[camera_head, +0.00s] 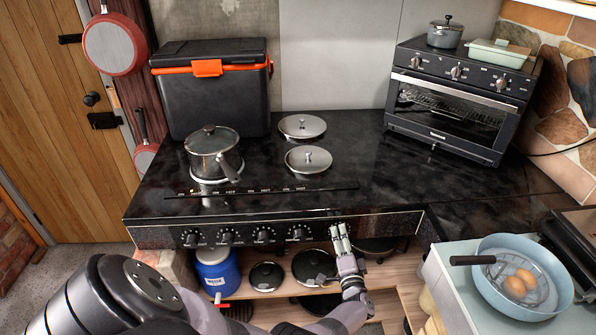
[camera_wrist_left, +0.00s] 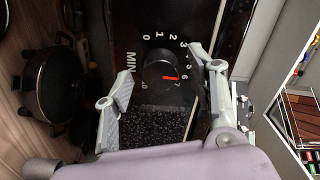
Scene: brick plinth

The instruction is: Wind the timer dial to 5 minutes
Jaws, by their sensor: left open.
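The timer dial (camera_wrist_left: 158,75) is a round black knob on a black panel in the left wrist view. Its red pointer aims right, near the 6 and 7 marks. White numbers and "MIN" surround it. My left gripper (camera_wrist_left: 161,72) is open, with one grey finger on each side of the dial; I cannot tell whether either touches it. My right gripper is not in view.
Several other knobs (camera_head: 263,235) line the panel to the left. A pot (camera_head: 213,150) and two round metal covers (camera_head: 302,127) are on the stovetop. A toaster oven (camera_head: 460,95) stands back right. A blue bowl with eggs (camera_head: 490,300) sits on the right counter. Pans lie on the shelf below.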

